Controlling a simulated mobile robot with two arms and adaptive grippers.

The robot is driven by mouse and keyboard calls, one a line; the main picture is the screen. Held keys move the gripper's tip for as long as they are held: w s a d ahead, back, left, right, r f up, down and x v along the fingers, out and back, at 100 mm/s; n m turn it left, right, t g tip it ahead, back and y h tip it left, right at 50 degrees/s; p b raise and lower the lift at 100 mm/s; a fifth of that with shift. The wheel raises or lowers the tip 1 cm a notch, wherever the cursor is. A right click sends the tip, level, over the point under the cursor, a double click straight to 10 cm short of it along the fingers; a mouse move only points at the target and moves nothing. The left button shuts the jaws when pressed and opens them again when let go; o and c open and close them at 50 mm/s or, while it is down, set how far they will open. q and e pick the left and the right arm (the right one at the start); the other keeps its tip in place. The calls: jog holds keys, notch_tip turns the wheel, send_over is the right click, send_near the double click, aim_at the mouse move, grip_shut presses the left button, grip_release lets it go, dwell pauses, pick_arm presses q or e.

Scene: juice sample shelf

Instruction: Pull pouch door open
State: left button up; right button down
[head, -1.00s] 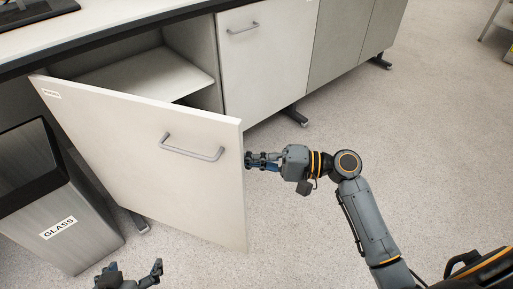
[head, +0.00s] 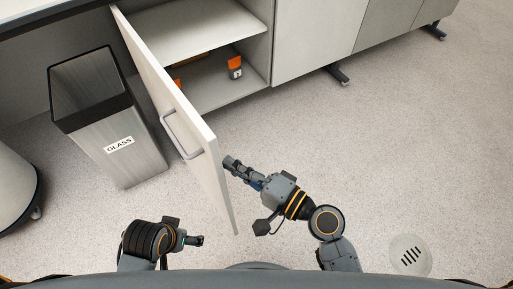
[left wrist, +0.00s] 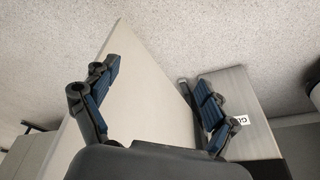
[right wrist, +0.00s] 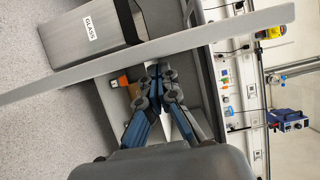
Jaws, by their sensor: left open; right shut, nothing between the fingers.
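The pouch door (head: 165,95) stands wide open, swung out from its cabinet, with its grey bar handle (head: 181,133) on the left face. My right gripper (head: 230,163) is shut and empty on the door's inner side, close to the free edge; I cannot tell whether it touches. In the right wrist view the shut fingertips (right wrist: 156,74) are beside the door edge (right wrist: 190,41). My left gripper (head: 199,240) is low on the door's outer side, apart from it. In the left wrist view its fingers (left wrist: 155,95) are open, with the door's face (left wrist: 140,85) beyond.
An orange-topped pouch (head: 235,68) stands on the cabinet's inner shelf (head: 215,85). A steel GLASS bin (head: 110,130) stands left of the door. A round bin (head: 12,185) is at the far left. The floor to the right is clear apart from a drain (head: 410,254).

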aim_at(223, 175)
jog(key=shift+s+a, duration=1)
jog(key=shift+a, duration=0.2)
jog(key=shift+d, duration=0.1)
jog(key=v, duration=1.2)
